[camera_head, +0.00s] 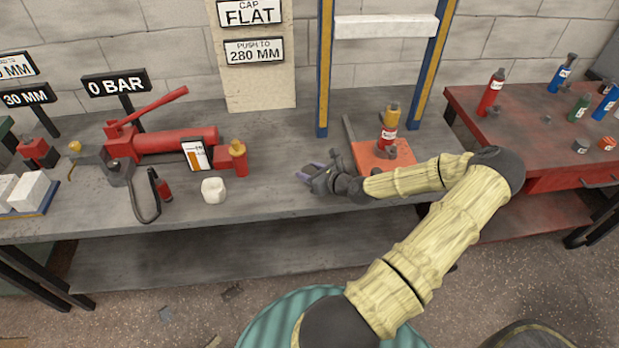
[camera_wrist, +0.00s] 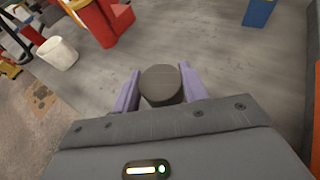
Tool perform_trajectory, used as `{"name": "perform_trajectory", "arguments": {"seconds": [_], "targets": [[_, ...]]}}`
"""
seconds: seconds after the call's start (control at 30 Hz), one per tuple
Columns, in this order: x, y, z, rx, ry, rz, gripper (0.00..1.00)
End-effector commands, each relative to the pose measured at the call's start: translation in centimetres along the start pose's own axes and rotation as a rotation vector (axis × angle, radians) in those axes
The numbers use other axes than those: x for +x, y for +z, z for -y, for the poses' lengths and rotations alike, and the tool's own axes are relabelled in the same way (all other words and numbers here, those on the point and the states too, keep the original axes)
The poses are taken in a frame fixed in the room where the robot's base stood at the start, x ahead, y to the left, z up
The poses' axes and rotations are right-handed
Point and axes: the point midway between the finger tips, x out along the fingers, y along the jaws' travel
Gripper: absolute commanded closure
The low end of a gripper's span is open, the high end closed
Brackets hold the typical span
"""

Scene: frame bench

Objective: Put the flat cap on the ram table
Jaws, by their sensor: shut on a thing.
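My gripper (camera_head: 310,175) is low over the grey bench, left of the orange plate. In the wrist view my gripper (camera_wrist: 161,92) has its purple fingers shut on a dark grey round cap (camera_wrist: 161,82), whose flat top faces the camera. In the head view the cap is too small to make out. The orange plate (camera_head: 364,160), which may be the ram table, lies between the frame's blue posts. A red cylinder (camera_head: 389,132) with a brass top stands upright on it. My forearm hides part of the plate's front edge.
A red hand pump (camera_head: 175,139) and a white cup (camera_head: 213,190) are to the left. The frame has a left post (camera_head: 324,70), a right post (camera_head: 434,65) and a white crossbeam (camera_head: 385,27). Signs read "CAP FLAT" and "PUSH TO 280 MM". A red table (camera_head: 530,140) with bottles stands right.

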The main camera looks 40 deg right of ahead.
Motion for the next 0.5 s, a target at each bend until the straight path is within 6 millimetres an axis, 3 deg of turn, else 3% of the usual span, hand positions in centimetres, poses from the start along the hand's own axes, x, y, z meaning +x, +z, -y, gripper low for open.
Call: {"name": "perform_trajectory", "arguments": {"seconds": [0.2,0.5], "targets": [[1.1,-2.4,-0.1,0.001,0.002,0.0,0.82],[1.1,-2.6,-0.1,0.001,0.002,0.0,0.82]]}}
